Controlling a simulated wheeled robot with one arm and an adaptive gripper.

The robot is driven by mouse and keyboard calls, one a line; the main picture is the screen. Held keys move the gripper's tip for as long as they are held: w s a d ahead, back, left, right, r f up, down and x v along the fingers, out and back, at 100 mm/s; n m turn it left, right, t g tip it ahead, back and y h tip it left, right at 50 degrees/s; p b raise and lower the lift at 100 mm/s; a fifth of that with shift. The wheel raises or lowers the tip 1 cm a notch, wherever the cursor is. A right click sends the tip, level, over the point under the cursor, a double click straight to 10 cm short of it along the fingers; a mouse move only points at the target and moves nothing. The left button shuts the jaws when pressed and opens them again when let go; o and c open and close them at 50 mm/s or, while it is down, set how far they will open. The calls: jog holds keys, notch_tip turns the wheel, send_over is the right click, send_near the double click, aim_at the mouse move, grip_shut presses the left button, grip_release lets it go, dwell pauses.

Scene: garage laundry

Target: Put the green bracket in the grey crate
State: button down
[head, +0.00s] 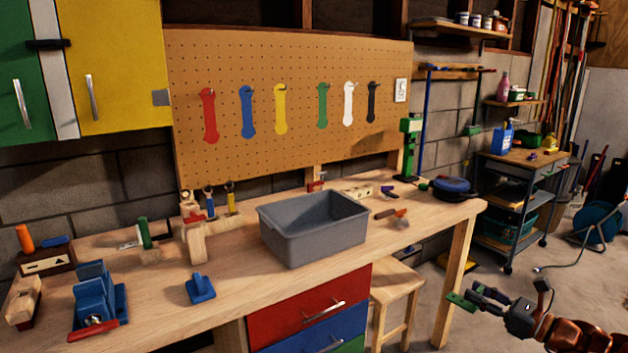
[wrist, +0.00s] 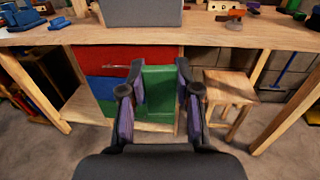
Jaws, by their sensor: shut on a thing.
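The green bracket (head: 460,302) is held at the tip of my gripper (head: 476,295), low at the right in the head view, in front of the workbench's right end. In the wrist view the bracket (wrist: 159,90) shows as a green plate between the two fingers of my gripper (wrist: 159,95), which are shut on it. The grey crate (head: 312,238) stands upright on the workbench, left of and higher than my gripper in the head view. It looks empty, though its floor is partly hidden. The crate's front wall (wrist: 142,14) shows at the top of the wrist view.
The workbench (head: 225,285) carries a blue vise (head: 97,300), a wooden tool stand and loose tools around the crate. Drawers (head: 310,318) and a wooden stool (head: 398,283) are below its front edge. A metal cart (head: 515,195) stands at the right.

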jog(key=w+a+f+n+g+y+p, duration=0.1)
jog(key=w+a+f, duration=0.1)
jog(key=a, duration=0.8)
jog(key=w+a+f+n+g+y+p, duration=0.2)
jog(key=a+f, duration=0.1)
jog(key=a, duration=0.8)
jog(key=shift+w+a+g, duration=0.15)
jog(key=shift+w+g, duration=0.15)
